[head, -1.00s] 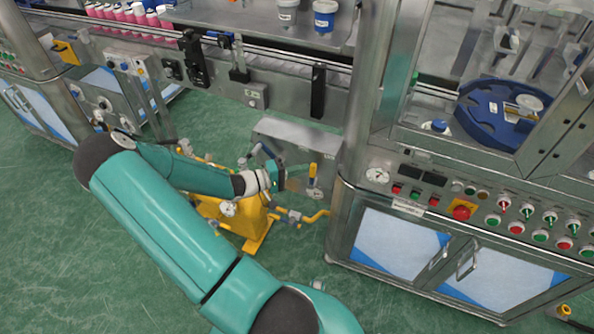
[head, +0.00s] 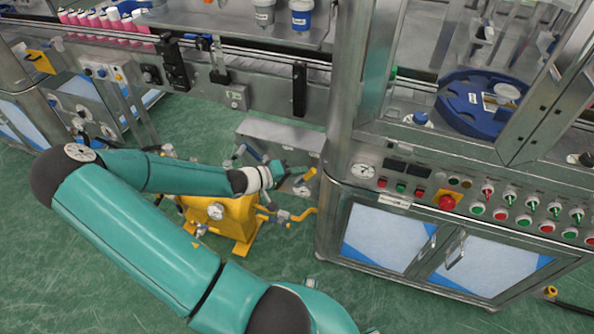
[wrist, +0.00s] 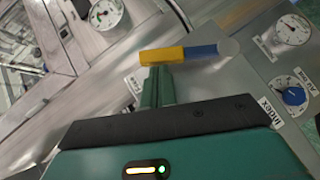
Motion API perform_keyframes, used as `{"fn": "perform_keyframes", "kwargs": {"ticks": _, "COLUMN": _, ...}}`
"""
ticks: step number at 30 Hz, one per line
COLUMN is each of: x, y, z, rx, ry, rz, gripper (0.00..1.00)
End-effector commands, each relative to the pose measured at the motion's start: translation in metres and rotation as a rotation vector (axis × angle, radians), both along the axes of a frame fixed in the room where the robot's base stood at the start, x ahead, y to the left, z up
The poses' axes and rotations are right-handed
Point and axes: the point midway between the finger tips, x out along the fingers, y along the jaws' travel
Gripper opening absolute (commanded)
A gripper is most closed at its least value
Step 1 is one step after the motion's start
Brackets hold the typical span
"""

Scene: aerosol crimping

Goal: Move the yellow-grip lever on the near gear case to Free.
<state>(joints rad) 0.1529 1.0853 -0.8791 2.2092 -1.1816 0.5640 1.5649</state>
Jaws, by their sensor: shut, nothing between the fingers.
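The yellow-grip lever (wrist: 163,54) shows in the wrist view as a yellow grip on a blue arm, running to a round grey hub at its right. In the head view its yellow grip (head: 310,174) is tilted on the face of the steel gear case (head: 290,133). My gripper (wrist: 160,72) is shut and empty, its fingertips at the underside of the yellow grip, seemingly touching it. In the head view my gripper (head: 296,171) is just left of the grip. A small label (wrist: 133,84) by the grip's end is too blurred to read surely; another reads Index (wrist: 270,112).
A dial gauge (wrist: 292,30) and a blue knob (wrist: 291,96) sit on the case right of the hub. A steel cabinet (head: 385,235) with buttons stands to the right. Green floor (head: 100,290) is open in front.

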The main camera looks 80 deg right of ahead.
Motion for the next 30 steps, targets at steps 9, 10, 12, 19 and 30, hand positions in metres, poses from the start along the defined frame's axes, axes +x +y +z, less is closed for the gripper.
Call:
{"fn": "perform_keyframes", "kwargs": {"ticks": 9, "x": -0.001, "y": 0.0, "z": 0.0, "rx": 0.0, "ry": 0.001, "rz": -0.002, "gripper": 0.0}}
{"fn": "perform_keyframes", "kwargs": {"ticks": 10, "x": -0.001, "y": 0.0, "z": 0.001, "rx": 0.0, "ry": 0.001, "rz": -0.002, "gripper": 0.0}}
{"fn": "perform_keyframes", "kwargs": {"ticks": 12, "x": 0.002, "y": -0.001, "z": 0.002, "rx": -0.001, "ry": 0.001, "rz": -0.002, "gripper": 0.0}}
{"fn": "perform_keyframes", "kwargs": {"ticks": 19, "x": 0.027, "y": -0.007, "z": 0.019, "rx": -0.003, "ry": -0.005, "rz": 0.001, "gripper": 0.0}}
{"fn": "perform_keyframes", "kwargs": {"ticks": 30, "x": 0.08, "y": 0.043, "z": 0.048, "rx": 0.0, "ry": -0.002, "rz": 0.002, "gripper": 0.0}}
